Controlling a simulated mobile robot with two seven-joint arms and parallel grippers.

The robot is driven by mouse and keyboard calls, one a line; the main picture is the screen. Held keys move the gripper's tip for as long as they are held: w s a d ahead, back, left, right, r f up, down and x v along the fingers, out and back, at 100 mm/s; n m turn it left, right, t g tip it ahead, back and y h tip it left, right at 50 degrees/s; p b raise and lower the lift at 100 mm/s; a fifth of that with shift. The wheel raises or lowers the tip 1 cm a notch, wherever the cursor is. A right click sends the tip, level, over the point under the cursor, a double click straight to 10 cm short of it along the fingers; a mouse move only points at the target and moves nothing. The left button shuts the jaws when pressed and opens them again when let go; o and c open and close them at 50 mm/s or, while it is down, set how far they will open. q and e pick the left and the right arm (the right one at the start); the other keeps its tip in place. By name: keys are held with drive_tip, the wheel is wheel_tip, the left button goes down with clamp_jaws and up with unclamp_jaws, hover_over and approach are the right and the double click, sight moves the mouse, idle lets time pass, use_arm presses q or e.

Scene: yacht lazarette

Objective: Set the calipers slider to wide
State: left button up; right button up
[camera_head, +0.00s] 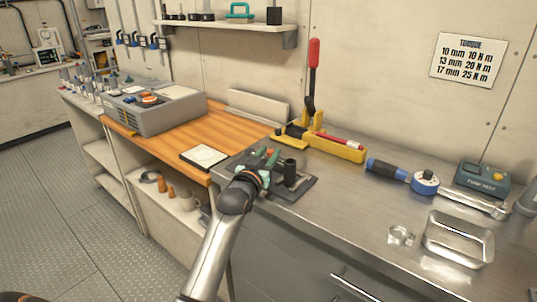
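My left arm reaches up from the bottom, and its gripper (267,158) is over the left end of the steel bench. Its small greenish fingertips are partly hidden by my wrist, so I cannot tell whether they are apart or closed. Just right of the gripper is a dark flat fixture (300,186) with a short black upright post (289,170). The gripper overlaps this fixture in the picture; contact is unclear. I cannot clearly make out the calipers or a slider; they may be part of this fixture or hidden behind my wrist. My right gripper is not in view.
Behind the fixture stands a yellow tool with a red-handled lever (313,80). A blue-handled tool (388,170), a metal tray (458,240) and a clamp ring (401,235) lie to the right. A white-topped pad (204,156) and grey case (160,112) sit left.

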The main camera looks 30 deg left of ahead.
use_arm(q)
clamp_jaws()
idle(1.0)
